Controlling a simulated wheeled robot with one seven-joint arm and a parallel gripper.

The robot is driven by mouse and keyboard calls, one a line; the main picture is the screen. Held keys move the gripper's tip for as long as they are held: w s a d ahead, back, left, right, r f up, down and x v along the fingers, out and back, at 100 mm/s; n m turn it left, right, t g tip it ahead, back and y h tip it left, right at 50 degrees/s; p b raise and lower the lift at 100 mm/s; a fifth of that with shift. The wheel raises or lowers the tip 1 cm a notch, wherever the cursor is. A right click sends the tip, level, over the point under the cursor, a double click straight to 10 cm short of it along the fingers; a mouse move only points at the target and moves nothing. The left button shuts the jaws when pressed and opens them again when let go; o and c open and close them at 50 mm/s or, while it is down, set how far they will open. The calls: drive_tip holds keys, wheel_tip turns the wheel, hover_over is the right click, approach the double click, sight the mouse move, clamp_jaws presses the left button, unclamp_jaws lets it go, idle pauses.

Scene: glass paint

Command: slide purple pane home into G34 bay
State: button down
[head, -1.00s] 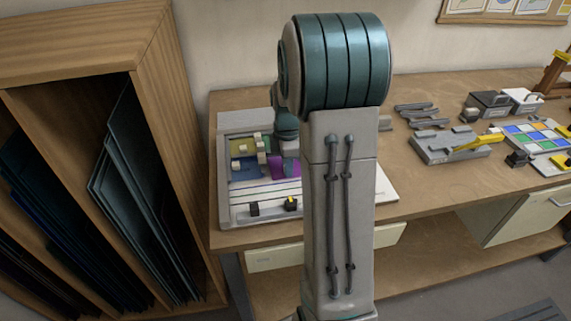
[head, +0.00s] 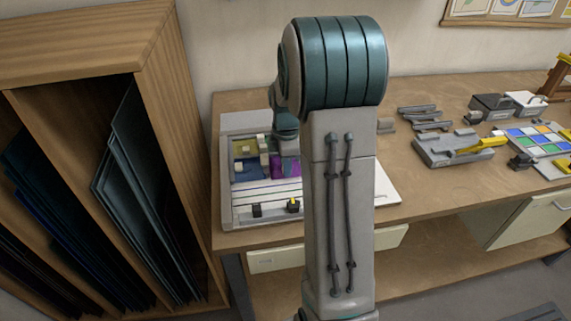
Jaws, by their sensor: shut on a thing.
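The purple pane (head: 286,166) lies in the pale glazing frame (head: 226,192) on the bench, right of a blue pane (head: 246,173) and an olive-yellow pane (head: 244,148). My gripper (head: 287,150) is directly above the purple pane and shut on it. Its fingertips and part of the pane are hidden by my own arm. The G34 label and the bay's edges cannot be made out at this size. The purple pane looks roughly level, close beside the blue pane; whether they touch is unclear.
Small cream blocks (head: 264,150) stand on the panes at the left. Two dark clamps (head: 257,210) sit on the frame's front rail. A grey tool with a yellow handle (head: 455,148) and a colored-tile tray (head: 536,140) are to the right. A wooden rack (head: 160,110) stands at left.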

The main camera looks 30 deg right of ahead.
drive_tip(key=shift+w+a+r, duration=0.1)
drive_tip(key=shift+w+a, duration=0.3)
drive_tip(key=shift+w, duration=0.2)
idle(1.0)
drive_tip(key=c, duration=1.2)
unclamp_jaws()
drive_tip(key=shift+a, duration=0.1)
drive_tip(key=shift+s+r+p, duration=0.1)
drive_tip(key=shift+r+p, duration=0.75)
drive_tip(key=shift+r, duration=0.05)
drive_tip(key=shift+r+p, duration=1.75)
drive_tip(key=shift+r, duration=0.8)
